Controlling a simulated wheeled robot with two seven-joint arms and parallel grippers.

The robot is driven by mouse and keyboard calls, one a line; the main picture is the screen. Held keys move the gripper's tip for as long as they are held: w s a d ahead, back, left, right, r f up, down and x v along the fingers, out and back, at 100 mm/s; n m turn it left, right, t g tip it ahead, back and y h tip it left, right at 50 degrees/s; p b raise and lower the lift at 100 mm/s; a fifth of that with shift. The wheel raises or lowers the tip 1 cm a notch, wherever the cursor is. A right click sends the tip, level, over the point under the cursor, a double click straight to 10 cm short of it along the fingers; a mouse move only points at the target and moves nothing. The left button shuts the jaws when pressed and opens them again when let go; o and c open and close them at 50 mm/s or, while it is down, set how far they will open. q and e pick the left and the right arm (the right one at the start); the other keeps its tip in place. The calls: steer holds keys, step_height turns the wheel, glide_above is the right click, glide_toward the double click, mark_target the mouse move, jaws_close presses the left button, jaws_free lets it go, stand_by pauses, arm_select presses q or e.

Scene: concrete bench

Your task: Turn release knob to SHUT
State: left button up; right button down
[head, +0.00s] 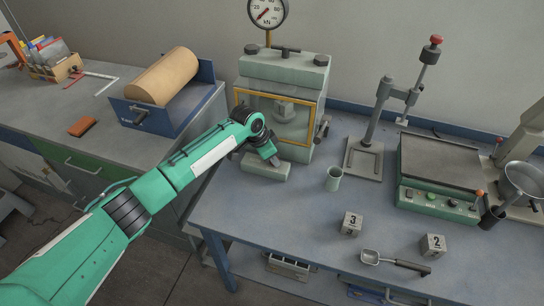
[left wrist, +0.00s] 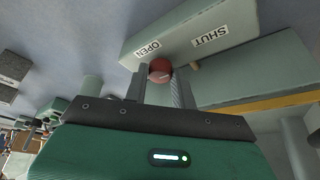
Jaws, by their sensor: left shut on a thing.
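The red release knob (left wrist: 160,67) shows in the left wrist view on the face of a pale green box (left wrist: 240,15). The box carries an OPEN label (left wrist: 148,49) and a SHUT label (left wrist: 210,36). A small tan peg (left wrist: 196,65) sticks out beside the knob on the SHUT side. My left gripper (left wrist: 160,82) is shut on the knob, with one finger on each side. A pale line shows on the knob, but its exact heading is hard to read. In the head view my left gripper (head: 271,157) is at the low front box of the press (head: 282,72) and hides the knob. My right gripper is not in view.
The press has a yellow-framed front and a gauge (head: 267,12) above. A green cup (head: 333,179), numbered blocks (head: 351,223) (head: 433,246) and a scoop (head: 395,262) stand to the right on the bench (head: 290,225). A roll holder (head: 165,110) stands at left.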

arm_select(q)
steer(key=o, duration=1)
steer(key=b+v, duration=0.2)
steer(key=v, duration=1.1)
steer(key=shift+r, duration=0.4)
steer(key=shift+s, duration=0.1)
